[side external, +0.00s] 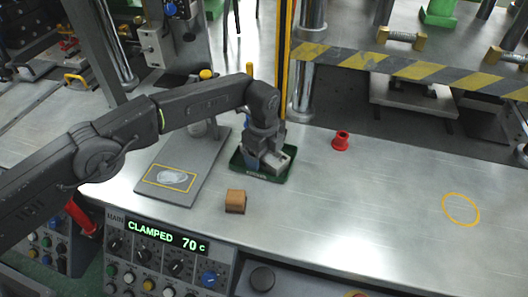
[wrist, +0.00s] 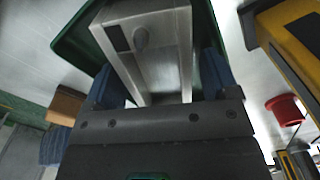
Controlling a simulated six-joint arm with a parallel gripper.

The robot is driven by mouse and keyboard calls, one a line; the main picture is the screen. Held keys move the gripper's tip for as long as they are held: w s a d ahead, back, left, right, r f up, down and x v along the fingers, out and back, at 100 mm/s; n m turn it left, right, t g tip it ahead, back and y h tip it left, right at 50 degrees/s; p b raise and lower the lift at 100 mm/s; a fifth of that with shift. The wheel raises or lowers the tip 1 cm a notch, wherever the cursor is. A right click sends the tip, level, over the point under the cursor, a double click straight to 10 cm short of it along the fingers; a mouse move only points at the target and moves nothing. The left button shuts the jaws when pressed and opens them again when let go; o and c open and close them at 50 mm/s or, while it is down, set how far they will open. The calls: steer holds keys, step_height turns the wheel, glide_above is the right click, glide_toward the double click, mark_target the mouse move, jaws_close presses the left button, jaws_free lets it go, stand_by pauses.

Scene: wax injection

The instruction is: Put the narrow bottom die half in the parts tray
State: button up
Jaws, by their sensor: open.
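The narrow bottom die half (wrist: 150,45) is a grey metal block with a recessed face, a round knob and a dark square. It also shows in the side external view (side external: 284,156), within the green parts tray (side external: 262,178), partly hidden by my gripper. The tray also shows in the wrist view (wrist: 72,42). My gripper (side external: 265,158) is down at the tray. Its blue fingers show on both sides of the block in the wrist view (wrist: 160,85); they are open. Whether the block lies fully flat on the tray floor is hidden.
A brown block (side external: 236,201) stands in front of the tray and a red spool-like part (side external: 341,140) to its right. A grey plate with a yellow-framed patch (side external: 172,177) lies left. A yellow post (side external: 285,60) rises behind. The bench at right is clear around a yellow circle (side external: 460,209).

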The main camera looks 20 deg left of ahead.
step_height(320, 180, up, 8)
stand_by(0.6)
